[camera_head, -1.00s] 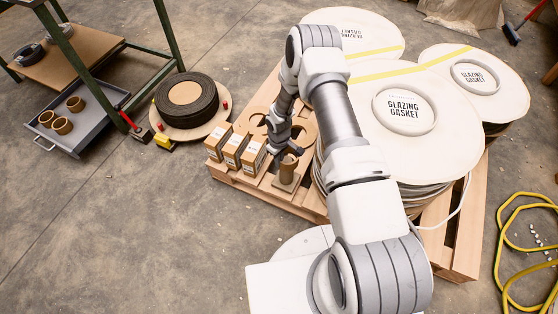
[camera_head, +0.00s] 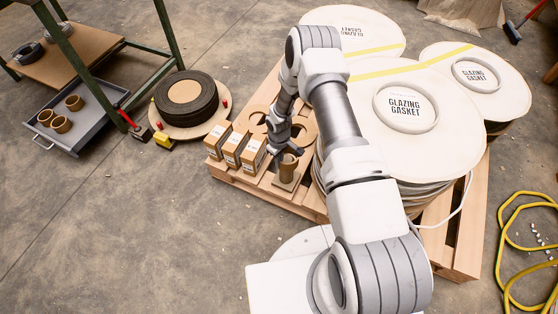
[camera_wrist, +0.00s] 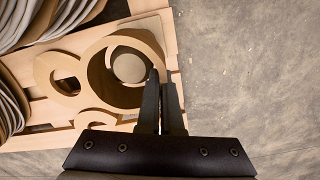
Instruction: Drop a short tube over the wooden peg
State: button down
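A short brown cardboard tube (camera_head: 289,160) is at the top of a pale wooden peg stand (camera_head: 285,180) on the pallet's near edge. In the wrist view, the tube (camera_wrist: 97,76) is a ring and the peg's round top (camera_wrist: 130,67) shows inside its opening, off-centre towards the fingers. My gripper (camera_wrist: 161,78) has its fingers close together at the tube's right wall, one inside and one outside; it also shows in the head view (camera_head: 292,148). How far down the tube sits on the peg is hidden.
Three small boxes (camera_head: 232,150) stand left of the peg. Large gasket reels (camera_head: 440,140) fill the pallet's right. Three more tubes (camera_head: 61,125) lie in a grey tray (camera_head: 80,138). Floor in front is clear.

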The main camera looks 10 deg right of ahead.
jog(key=c, duration=1.5)
grip_release()
jog(key=shift+c, duration=0.2)
jog(key=o, duration=0.5)
jog(key=shift+o, duration=0.2)
jog(key=shift+w+d, duration=0.1)
jog(key=shift+w+d, duration=0.15)
jog(key=c, duration=0.4)
jog(key=shift+o, duration=1.2)
jog(key=shift+r, duration=0.1)
